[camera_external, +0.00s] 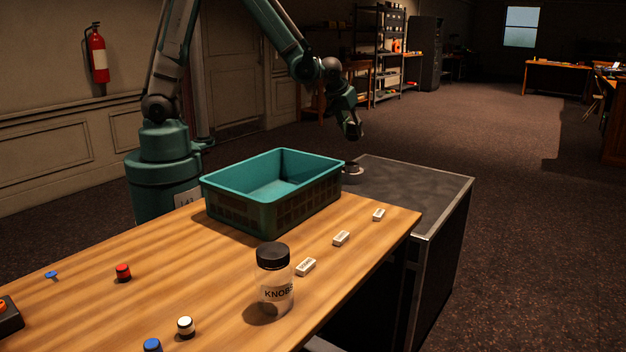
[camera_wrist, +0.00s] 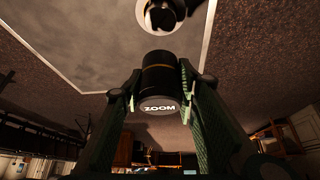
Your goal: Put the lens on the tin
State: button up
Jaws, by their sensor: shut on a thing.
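A black lens (camera_wrist: 160,80) with a thin gold ring and "ZOOM" on its near end is between the fingers of my gripper (camera_wrist: 158,98) in the wrist view. My gripper is shut on it. In the external view my gripper (camera_external: 352,130) hangs above the dark case, and the lens is too dark to make out from it. A small round tin (camera_external: 352,172) stands on the case top, close behind the teal crate. In the wrist view the tin (camera_wrist: 178,8) is at the top edge, pale-rimmed with a dark middle, partly cut off. The lens appears apart from it.
The teal crate (camera_external: 225,208) stands on the wooden desk (camera_external: 200,270) beside the dark case (camera_external: 420,185). A jar labelled KNOBS (camera_external: 275,285), several white blocks and coloured knobs are on the desk. The case top is clear to the right of the tin.

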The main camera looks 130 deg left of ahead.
jog(key=b, duration=0.2)
send_over(352, 164)
jog(key=shift+s+a+f, duration=0.1)
jog(key=shift+a+f, duration=0.05)
jog(key=shift+f, duration=1.45)
jog(key=shift+s+a+f, duration=0.1)
jog(key=shift+f, duration=1.45)
jog(key=shift+f+b, duration=0.35)
jog(key=shift+f, duration=1.5)
jog(key=shift+f, duration=0.2)
jog(key=o, duration=1.1)
jog(key=shift+r, duration=0.2)
jog(key=p+v, duration=0.2)
jog(key=v, duration=1)
jog(key=shift+p, duration=0.4)
